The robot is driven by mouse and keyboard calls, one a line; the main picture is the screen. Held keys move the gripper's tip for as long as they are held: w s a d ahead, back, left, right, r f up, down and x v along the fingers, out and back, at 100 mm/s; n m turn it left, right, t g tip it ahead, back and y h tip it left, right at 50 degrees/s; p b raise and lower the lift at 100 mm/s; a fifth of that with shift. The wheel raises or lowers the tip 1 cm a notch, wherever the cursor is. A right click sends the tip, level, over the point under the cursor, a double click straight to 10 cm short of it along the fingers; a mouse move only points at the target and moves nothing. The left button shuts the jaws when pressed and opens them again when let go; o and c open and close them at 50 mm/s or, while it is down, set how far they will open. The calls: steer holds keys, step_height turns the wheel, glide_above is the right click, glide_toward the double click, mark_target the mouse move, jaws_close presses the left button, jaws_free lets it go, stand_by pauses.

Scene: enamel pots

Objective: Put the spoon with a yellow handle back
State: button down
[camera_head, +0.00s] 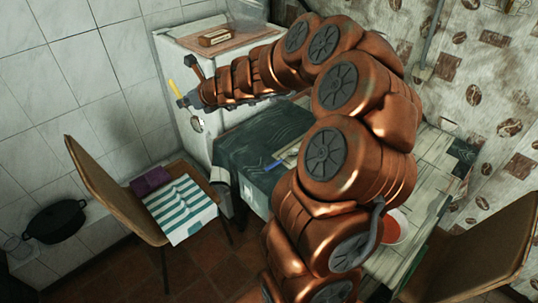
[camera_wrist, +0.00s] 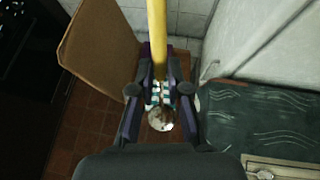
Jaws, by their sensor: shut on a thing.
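The spoon's yellow handle (camera_wrist: 157,38) runs from the top of the wrist view down between the fingers of my gripper (camera_wrist: 151,92). My gripper is shut on the spoon. A pale, round spoon bowl (camera_wrist: 160,119) shows below the fingers. In the head view my gripper (camera_head: 184,101) is at the far left end of my arm, in front of the white cabinet. The yellow handle (camera_head: 173,87) sticks up and to the left from it there, and the bowl (camera_head: 198,124) hangs below it.
A chair (camera_head: 103,190) with a striped towel (camera_head: 180,208) and purple cloth (camera_head: 151,181) stands below left. A green cloth (camera_head: 262,142) covers part of the table (camera_head: 408,262). The white cabinet (camera_head: 181,65) stands behind. A dark pot (camera_head: 55,221) is at the lower left.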

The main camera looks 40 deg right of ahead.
steer(key=s+d+f+m+h+b, duration=0.1)
steer(key=s+d+f+b, duration=0.5)
steer(key=s+d+f, duration=0.5)
steer(key=s+d+f+m+h+b, duration=0.1)
steer(key=s+d+f+b, duration=0.5)
steer(key=s+d+f, duration=0.6)
steer(key=w+d+f+p, duration=0.1)
steer(key=w+d, duration=0.1)
steer(key=w, duration=0.6)
steer(key=w+d+f+p, duration=0.1)
steer(key=w+d, duration=0.2)
steer(key=w, duration=0.6)
steer(key=shift+w+d, duration=0.15)
steer(key=shift+d, duration=0.15)
steer(key=shift+f, duration=0.1)
steer(key=c, duration=1.1)
jaws_free()
steer(key=shift+c, duration=0.2)
